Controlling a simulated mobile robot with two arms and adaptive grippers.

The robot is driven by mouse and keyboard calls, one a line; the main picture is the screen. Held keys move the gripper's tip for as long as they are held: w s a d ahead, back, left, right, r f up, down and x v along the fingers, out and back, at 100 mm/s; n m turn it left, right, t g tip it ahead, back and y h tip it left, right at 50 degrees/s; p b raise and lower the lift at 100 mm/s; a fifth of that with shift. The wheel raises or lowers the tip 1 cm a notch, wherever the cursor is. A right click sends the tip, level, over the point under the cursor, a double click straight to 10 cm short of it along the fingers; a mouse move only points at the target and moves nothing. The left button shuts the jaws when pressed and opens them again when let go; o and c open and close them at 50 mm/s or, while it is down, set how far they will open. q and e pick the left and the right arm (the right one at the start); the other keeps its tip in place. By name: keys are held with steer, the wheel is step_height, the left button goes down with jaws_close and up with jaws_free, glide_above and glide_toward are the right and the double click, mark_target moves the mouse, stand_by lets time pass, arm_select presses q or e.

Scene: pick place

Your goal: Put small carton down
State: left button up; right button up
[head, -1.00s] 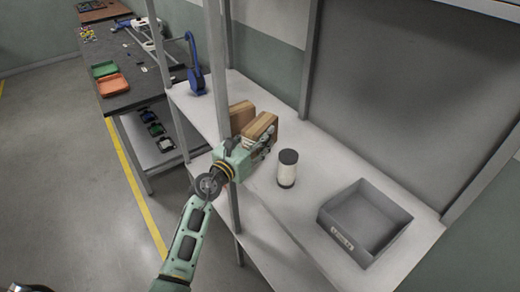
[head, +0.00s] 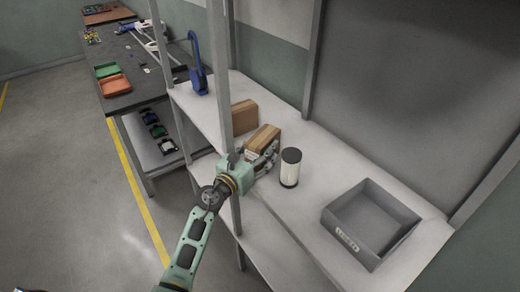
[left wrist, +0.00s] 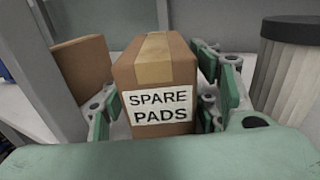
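The small carton (head: 262,139) is a brown box with lighter tape on top. In the left wrist view the carton (left wrist: 157,75) shows a white label reading "SPARE PADS". My left gripper (head: 262,158) has its green fingers on both sides of the carton, low over the white shelf (head: 290,215). The left wrist view shows the fingers of the gripper (left wrist: 160,115) around it, close to its sides. The carton's underside is hidden, so I cannot tell whether it touches the shelf. My right gripper is not in view.
A second brown carton (head: 245,117) stands just behind. A white cylinder with a dark lid (head: 290,170) stands close on the right. A grey bin (head: 347,240) is further right. A grey shelf post (head: 227,90) rises beside my left arm. Bare shelf lies in front of the cylinder.

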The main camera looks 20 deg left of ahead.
arm_select(q)
steer(key=shift+o, duration=0.4)
steer(key=shift+s+r, duration=0.1)
steer(key=shift+r, duration=0.05)
steer(key=v, duration=1.2)
